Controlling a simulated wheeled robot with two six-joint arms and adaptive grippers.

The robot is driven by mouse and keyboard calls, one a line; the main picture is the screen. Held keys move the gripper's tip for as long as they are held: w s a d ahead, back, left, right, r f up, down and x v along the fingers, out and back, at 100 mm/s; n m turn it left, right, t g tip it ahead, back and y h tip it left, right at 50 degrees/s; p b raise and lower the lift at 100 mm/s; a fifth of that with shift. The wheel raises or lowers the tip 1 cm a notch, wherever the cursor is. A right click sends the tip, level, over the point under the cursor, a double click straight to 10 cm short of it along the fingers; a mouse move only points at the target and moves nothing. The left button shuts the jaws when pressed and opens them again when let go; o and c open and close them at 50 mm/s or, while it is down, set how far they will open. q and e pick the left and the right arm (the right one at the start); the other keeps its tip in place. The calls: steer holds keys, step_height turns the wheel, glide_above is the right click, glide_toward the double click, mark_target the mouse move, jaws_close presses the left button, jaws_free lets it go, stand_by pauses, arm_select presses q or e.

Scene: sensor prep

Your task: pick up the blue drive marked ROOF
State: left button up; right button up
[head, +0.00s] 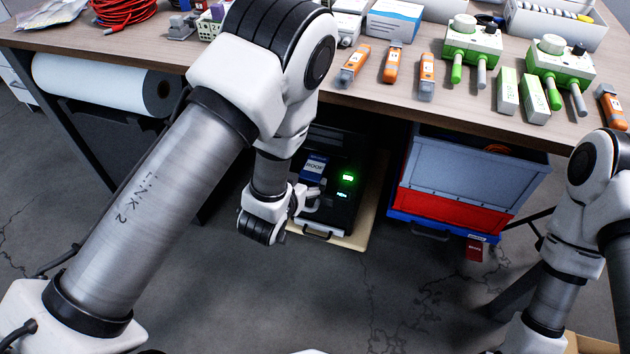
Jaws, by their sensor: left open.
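The blue drive marked ROOF (314,166) stands at the top of a black device (338,212) under the table. Its blue face and white label show. My left gripper (316,196) is open, just in front of and below the drive, with its fingers pointing toward the device. No object shows between the fingers. My left wrist hides part of the device's left side. Whether a fingertip touches the drive or device cannot be told. My right arm is at the right edge, and its gripper is out of view.
The device has green lights and rests on a pale board (358,238) on the floor. A grey-blue crate (455,175) above a red one (450,208) stands to its right. The tabletop (395,110) overhangs behind my left arm. A white roll (95,82) hangs at left.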

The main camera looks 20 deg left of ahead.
mark_target(313, 170)
arm_select(q)
steer(key=b+x, duration=0.3)
steer(key=x, duration=0.3)
steer(key=shift+w+d+f, duration=0.15)
steer(key=shift+w+f, duration=0.1)
steer(key=shift+f, duration=0.1)
steer(key=shift+w, duration=0.25)
steer(key=shift+r, duration=0.1)
steer(key=shift+s, duration=0.1)
steer(key=c, duration=1.3)
